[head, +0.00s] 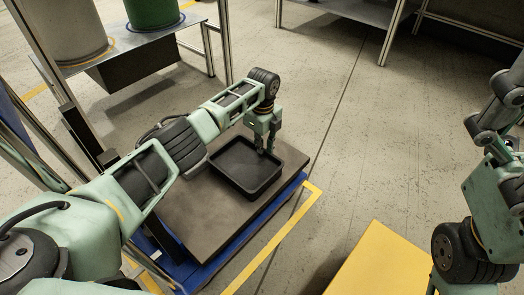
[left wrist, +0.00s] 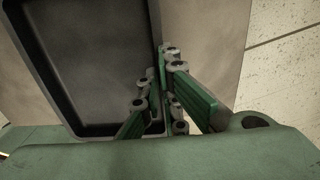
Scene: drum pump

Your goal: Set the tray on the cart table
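The dark, shallow rectangular tray (head: 240,181) lies flat on the brown top of the cart table (head: 190,213), near its far right corner. The left wrist view shows the tray's inside floor and its dark wall (left wrist: 156,25). My left gripper (head: 266,150) points down at the tray's far right side. In the left wrist view its fingers (left wrist: 155,85) straddle the wall, one inside the tray and one outside. They look apart, with a gap beside the inner finger. My right arm is at the right edge; its fingertips are not visible.
Another table (head: 150,45) with a grey drum (head: 62,28) and a green drum (head: 152,12) stands at the upper left. A yellow surface (head: 385,262) is at the lower right. Metal posts rise at the cart's left.

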